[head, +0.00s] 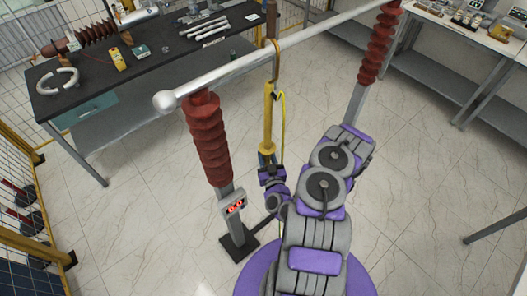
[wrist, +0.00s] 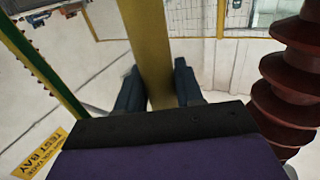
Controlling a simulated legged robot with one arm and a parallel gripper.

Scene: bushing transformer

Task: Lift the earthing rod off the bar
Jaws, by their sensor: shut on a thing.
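The earthing rod (head: 268,115) is a yellow pole hanging nearly upright below the silver bar (head: 245,64). Its brownish hook (head: 276,62) is at the bar, and a brown end shows above it. Whether the hook bears on the bar cannot be told. A thin yellow-green cable (head: 283,120) hangs beside the rod. My gripper (head: 267,153) is shut on the rod's lower part. In the wrist view the yellow rod (wrist: 148,45) runs between the two dark fingers of my gripper (wrist: 158,85). The rod's lower end is hidden.
Two red ribbed insulators, left (head: 208,140) and right (head: 378,45), carry the bar. The left one's post has a box with red lights (head: 235,205). A dark workbench (head: 150,75) stands at the back left, a grey bench (head: 455,60) at the right. Tiled floor lies clear between.

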